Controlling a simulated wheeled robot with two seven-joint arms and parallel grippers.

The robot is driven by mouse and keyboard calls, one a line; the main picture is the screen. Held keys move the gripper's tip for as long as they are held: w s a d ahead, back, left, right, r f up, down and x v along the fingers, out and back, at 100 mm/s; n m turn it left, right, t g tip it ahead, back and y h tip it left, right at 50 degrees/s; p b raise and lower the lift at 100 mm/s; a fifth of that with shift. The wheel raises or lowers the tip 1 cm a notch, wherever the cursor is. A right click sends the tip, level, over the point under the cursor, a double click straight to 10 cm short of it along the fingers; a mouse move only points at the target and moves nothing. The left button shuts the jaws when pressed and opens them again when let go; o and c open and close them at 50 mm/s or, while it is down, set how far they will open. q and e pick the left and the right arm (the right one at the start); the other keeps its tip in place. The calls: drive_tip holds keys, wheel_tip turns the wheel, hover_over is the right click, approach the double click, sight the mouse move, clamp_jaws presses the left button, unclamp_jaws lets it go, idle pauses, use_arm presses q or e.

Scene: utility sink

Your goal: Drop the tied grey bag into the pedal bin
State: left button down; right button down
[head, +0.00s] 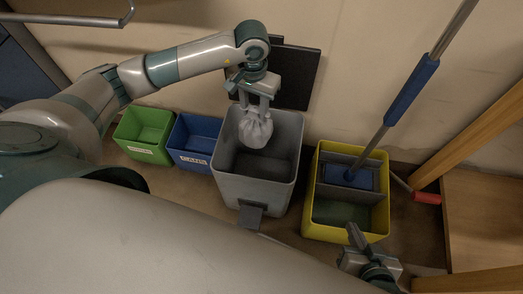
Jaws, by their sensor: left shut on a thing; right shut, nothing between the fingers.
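The tied grey bag (256,130) hangs from my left gripper (262,104), which is shut on its top. The bag is over the opening of the grey pedal bin (243,190), towards its back side; I cannot tell how far it reaches below the rim. The bin's dark lid (296,76) stands open against the wall behind it. The pedal (251,213) shows at the bin's front. My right gripper (354,236) is shut and empty at the lower right, in front of the yellow bucket.
A green bin (147,151) and a blue bin (199,158) stand left of the pedal bin. A yellow mop bucket (345,237) with a blue-handled mop (411,91) stands to its right. A wooden frame (470,149) and a red-ended handle (426,198) are at the right.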

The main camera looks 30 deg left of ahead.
sight(254, 118)
use_arm(q)
drive_tip(key=shift+s+a, duration=0.1)
use_arm(e)
drive_tip(key=shift+s+d+f+g, duration=0.1)
drive_tip(key=shift+s+f+g, duration=0.3)
drive_tip(key=shift+s, duration=0.4)
use_arm(q)
drive_tip(key=shift+f, duration=0.15)
use_arm(e)
drive_tip(key=shift+w, duration=0.1)
